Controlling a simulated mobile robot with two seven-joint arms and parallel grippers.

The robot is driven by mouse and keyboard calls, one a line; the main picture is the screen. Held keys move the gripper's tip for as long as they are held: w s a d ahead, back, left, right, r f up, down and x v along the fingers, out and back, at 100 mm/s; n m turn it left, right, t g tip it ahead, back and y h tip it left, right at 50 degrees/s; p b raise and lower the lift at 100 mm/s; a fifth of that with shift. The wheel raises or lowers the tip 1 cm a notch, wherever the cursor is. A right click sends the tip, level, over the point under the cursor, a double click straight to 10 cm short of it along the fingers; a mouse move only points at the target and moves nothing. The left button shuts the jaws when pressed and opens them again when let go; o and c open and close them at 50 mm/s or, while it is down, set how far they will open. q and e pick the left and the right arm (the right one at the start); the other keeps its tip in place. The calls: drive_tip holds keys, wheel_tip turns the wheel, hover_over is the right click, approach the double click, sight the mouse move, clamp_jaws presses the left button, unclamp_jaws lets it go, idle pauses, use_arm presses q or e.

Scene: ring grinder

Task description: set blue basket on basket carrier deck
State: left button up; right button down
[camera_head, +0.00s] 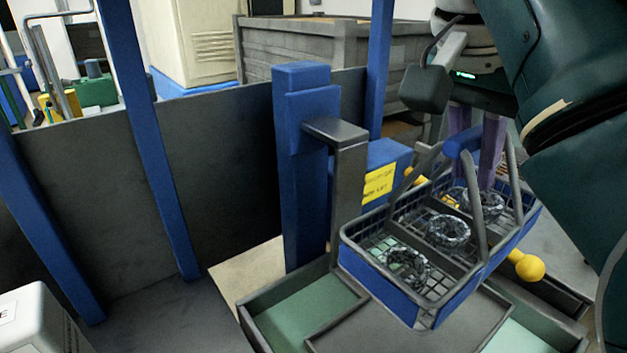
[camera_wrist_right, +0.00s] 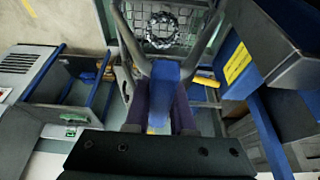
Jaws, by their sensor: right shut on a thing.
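The blue basket (camera_head: 455,300) has mesh compartments with shiny metal rings inside and a raised handle with a blue grip (camera_head: 463,140). My right gripper (camera_head: 480,150), with purple fingers, is shut on that handle grip. In the right wrist view the fingers (camera_wrist_right: 160,105) lie on both sides of the blue grip (camera_wrist_right: 166,74), with the basket mesh (camera_wrist_right: 185,42) beyond. The basket is over a grey frame with green-floored trays (camera_head: 300,315), which may be the carrier deck. I cannot tell whether the basket touches it. My left gripper is not in view.
A blue post (camera_head: 300,180) with a grey bracket (camera_head: 337,132) stands close left of the basket. A yellow ball knob (camera_head: 529,267) sticks out at its right. Dark panels (camera_head: 85,170) stand at left. A grey crate (camera_head: 300,50) is behind.

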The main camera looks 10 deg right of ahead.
sight(446, 255)
use_arm(q)
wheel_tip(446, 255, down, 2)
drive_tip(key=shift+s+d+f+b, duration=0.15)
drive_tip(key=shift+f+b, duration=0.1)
drive_tip(key=shift+b, duration=0.5)
use_arm(e)
wheel_tip(446, 255, down, 17)
drive_tip(key=shift+f, duration=0.15)
drive_tip(key=shift+f, duration=0.1)
drive_tip(key=c, duration=0.8)
unclamp_jaws()
drive_tip(key=shift+s, duration=0.1)
drive_tip(key=shift+o, duration=0.2)
